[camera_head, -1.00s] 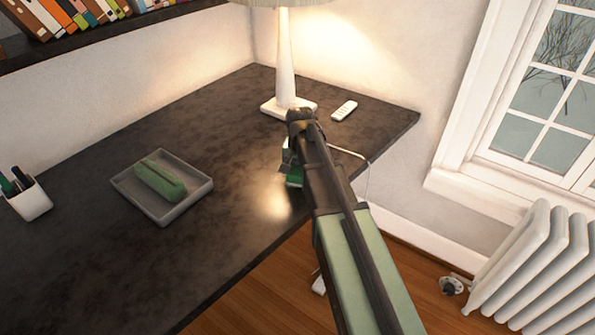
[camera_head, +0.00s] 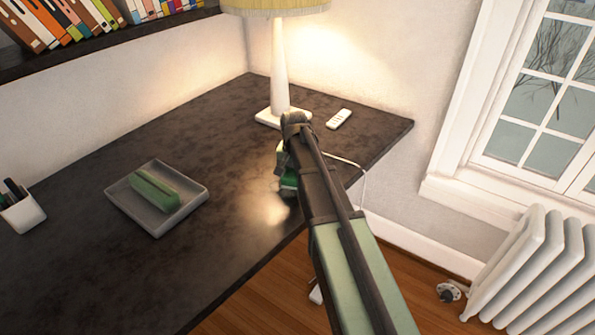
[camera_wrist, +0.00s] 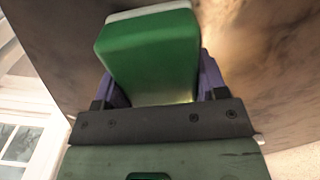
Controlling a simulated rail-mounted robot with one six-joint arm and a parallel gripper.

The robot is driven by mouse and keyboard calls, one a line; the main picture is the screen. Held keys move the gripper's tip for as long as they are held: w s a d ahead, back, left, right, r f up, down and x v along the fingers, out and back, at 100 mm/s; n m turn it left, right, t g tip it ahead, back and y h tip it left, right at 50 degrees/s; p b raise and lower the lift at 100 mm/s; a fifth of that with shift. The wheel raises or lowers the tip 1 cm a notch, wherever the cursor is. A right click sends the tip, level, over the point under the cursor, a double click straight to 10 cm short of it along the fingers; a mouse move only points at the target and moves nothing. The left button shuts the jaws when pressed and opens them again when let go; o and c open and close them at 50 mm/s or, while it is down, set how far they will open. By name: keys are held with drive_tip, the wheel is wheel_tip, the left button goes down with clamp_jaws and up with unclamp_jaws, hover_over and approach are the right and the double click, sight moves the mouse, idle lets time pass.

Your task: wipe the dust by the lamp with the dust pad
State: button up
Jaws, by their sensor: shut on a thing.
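My gripper (camera_wrist: 160,84) is shut on the dust pad (camera_wrist: 150,55), a green block with a pale edge; its purple fingers show on both sides of it. In the head view my arm hides most of the gripper, and a bit of the green pad (camera_head: 288,181) shows left of the arm, over the right part of the desk near the front edge. The lamp (camera_head: 280,70), with a white base and cream shade, stands at the back corner, beyond the pad. The dark desktop is mottled; I cannot pick out the dust. Contact between pad and desk is unclear.
A grey tray (camera_head: 150,223) with a green block (camera_head: 155,188) in it lies left on the desk (camera_head: 100,270). A white remote (camera_head: 339,119) lies right of the lamp. A cord (camera_head: 362,180) hangs over the right edge. A pen cup (camera_head: 22,215) stands far left.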

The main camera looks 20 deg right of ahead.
sight(266, 199)
drive_tip(key=shift+s+a, duration=0.75)
drive_tip(key=shift+a, duration=0.35)
drive_tip(key=shift+s+a, duration=0.75)
drive_tip(key=shift+a, duration=0.3)
drive_tip(key=shift+s+a+f, duration=0.1)
drive_tip(key=shift+a, duration=0.1)
drive_tip(key=shift+c, duration=0.4)
drive_tip(key=shift+s+a, duration=0.55)
drive_tip(key=shift+a, duration=0.35)
drive_tip(key=shift+s+a, duration=0.6)
drive_tip(key=shift+a, duration=0.35)
drive_tip(key=shift+s+a, duration=0.55)
drive_tip(key=shift+a, duration=0.35)
drive_tip(key=shift+w+a, duration=0.45)
drive_tip(key=shift+w, duration=0.25)
drive_tip(key=shift+w+d, duration=1.2)
drive_tip(key=shift+d, duration=0.65)
drive_tip(key=shift+w+d, duration=1.2)
drive_tip(key=shift+d, duration=0.7)
drive_tip(key=shift+w+d, duration=1.2)
drive_tip(key=shift+d, duration=0.65)
wheel_tip(266, 199, up, 6)
drive_tip(key=p, duration=0.6)
